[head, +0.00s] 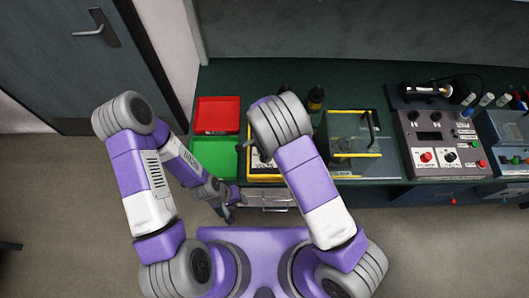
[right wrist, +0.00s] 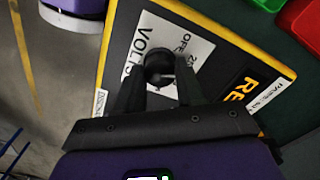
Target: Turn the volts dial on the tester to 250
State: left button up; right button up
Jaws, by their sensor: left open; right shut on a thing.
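The tester (right wrist: 115,62) is a black panel with a yellow border and a white label with partly readable lettering, "VOL…". The dark round volts dial (right wrist: 160,63) stands on that label. My right gripper (right wrist: 158,80) has its two dark fingers shut on the dial, one on each side. I cannot read which value the dial points to. My left gripper (head: 227,212) is open and empty, low in front of the bench.
A red tray (head: 218,114) and a green tray (head: 214,153) lie left of the tester. A yellow-edged clear box (head: 355,145) and a dark bottle (head: 316,98) stand to its right. A grey control panel (head: 438,140) is further right. Floor in front is free.

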dwell(0.4)
jog(key=o, duration=1)
jog(key=shift+o, duration=0.2)
jog(key=shift+r, duration=0.1)
notch_tip(320, 180, up, 7)
jog(key=shift+r, duration=0.2)
